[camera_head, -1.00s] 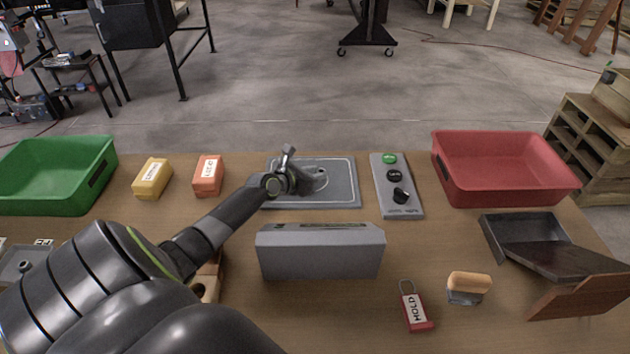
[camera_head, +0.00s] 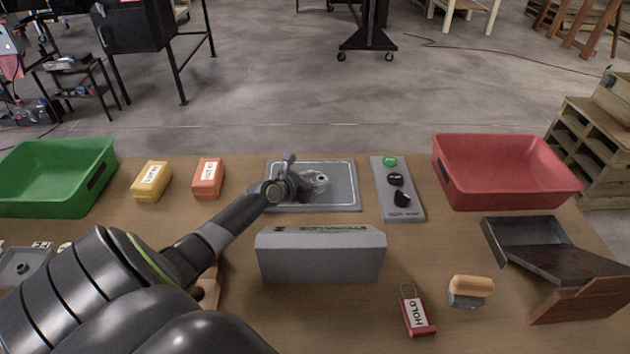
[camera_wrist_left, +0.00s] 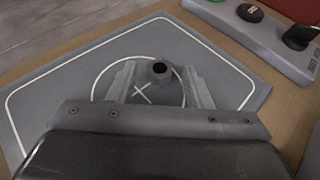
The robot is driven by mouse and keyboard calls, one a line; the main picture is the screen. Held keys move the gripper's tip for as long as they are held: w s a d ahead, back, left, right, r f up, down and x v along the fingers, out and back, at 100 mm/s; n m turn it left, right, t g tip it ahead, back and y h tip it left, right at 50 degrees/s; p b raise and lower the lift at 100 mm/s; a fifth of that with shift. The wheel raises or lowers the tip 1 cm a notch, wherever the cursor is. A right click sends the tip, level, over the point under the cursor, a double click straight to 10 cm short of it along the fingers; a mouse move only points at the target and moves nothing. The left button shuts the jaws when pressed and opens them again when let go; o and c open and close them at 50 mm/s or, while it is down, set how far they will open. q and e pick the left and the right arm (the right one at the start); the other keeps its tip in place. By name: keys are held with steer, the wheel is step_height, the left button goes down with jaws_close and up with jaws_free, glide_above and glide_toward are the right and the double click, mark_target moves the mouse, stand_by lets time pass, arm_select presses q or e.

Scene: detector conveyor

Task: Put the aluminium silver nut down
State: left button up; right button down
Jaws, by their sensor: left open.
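The aluminium silver nut (camera_wrist_left: 160,72), a small grey piece with a dark hole, rests on the grey mat (camera_wrist_left: 60,85) inside its white circle, beside a white cross. In the head view the nut (camera_head: 321,178) shows small at the tip of my left gripper (camera_head: 308,184), over the mat (camera_head: 340,202). In the left wrist view my left gripper (camera_wrist_left: 160,88) is open, with one finger on each side of the nut and apart from it. The nut's lower part is partly hidden. My right gripper is not in view.
A control panel (camera_head: 404,212) with a green button and dark knobs stands right of the mat. A long grey box (camera_head: 320,262) lies in front. Green (camera_head: 45,200) and red (camera_head: 505,190) bins flank the table. Yellow (camera_head: 151,182) and orange (camera_head: 208,179) blocks stand left.

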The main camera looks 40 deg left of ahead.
arm_select(q)
steer(key=p+v, duration=0.3)
steer(key=v, duration=0.9)
steer(key=shift+s+r+p, duration=0.1)
steer(key=shift+p, duration=0.2)
